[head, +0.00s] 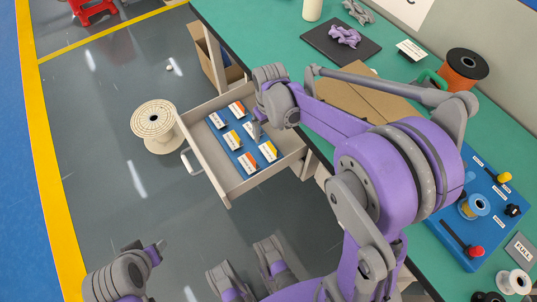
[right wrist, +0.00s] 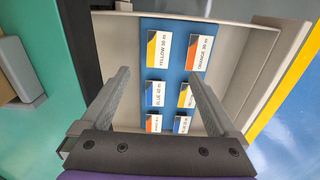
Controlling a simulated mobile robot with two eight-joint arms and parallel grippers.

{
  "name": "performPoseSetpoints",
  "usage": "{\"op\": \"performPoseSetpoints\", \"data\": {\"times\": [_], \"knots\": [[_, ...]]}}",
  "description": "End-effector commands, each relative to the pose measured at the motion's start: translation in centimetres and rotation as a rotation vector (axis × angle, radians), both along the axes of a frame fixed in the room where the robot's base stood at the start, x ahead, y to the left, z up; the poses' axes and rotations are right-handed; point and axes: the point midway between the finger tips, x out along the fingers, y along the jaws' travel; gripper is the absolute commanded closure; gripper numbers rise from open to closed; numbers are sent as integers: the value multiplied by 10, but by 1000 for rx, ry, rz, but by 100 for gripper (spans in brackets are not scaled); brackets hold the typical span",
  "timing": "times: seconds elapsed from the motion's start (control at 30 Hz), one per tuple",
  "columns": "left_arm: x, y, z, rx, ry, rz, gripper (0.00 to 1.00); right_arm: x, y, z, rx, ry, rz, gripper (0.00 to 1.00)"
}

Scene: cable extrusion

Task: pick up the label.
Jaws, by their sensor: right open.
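Several small white labels with coloured ends lie in two columns on a blue insert (right wrist: 177,68) in the open drawer (head: 228,196). In the right wrist view, a yellow label (right wrist: 159,50) and an orange label (right wrist: 201,48) are at the top, with a blue-ended label (right wrist: 155,93) and others below. My right gripper (right wrist: 160,88) is open and empty above the insert, its fingers on either side of the label columns. In the head view the right gripper (head: 258,130) hides part of the insert. My left gripper (head: 150,252) is at the lower left, away from the drawer; its jaws are unclear.
A cream spool (head: 153,121) stands on the floor left of the drawer. The green workbench (head: 262,40) holds a black mat (head: 322,46), cardboard (head: 365,92), an orange spool (head: 465,70) and a blue panel (head: 450,215) with knobs. The floor left of the drawer is mostly clear.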

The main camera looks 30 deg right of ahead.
Motion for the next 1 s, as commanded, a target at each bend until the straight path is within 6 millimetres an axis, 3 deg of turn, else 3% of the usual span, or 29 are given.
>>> {"op": "performPoseSetpoints", "data": {"times": [0.33,0.67,0.9,1.0], "knots": [[1,0,-16,0,6,0,50,5,-2,-50,2,13,1,5],[1,0,-23,0,8,0,50,5,-2,-74,2,12,1,5],[2,0,-36,0,13,0,50,5,-2,-111,2,12,1,5],[2,0,-38,0,13,0,50,5,-2,-117,2,11,1,5]]}}
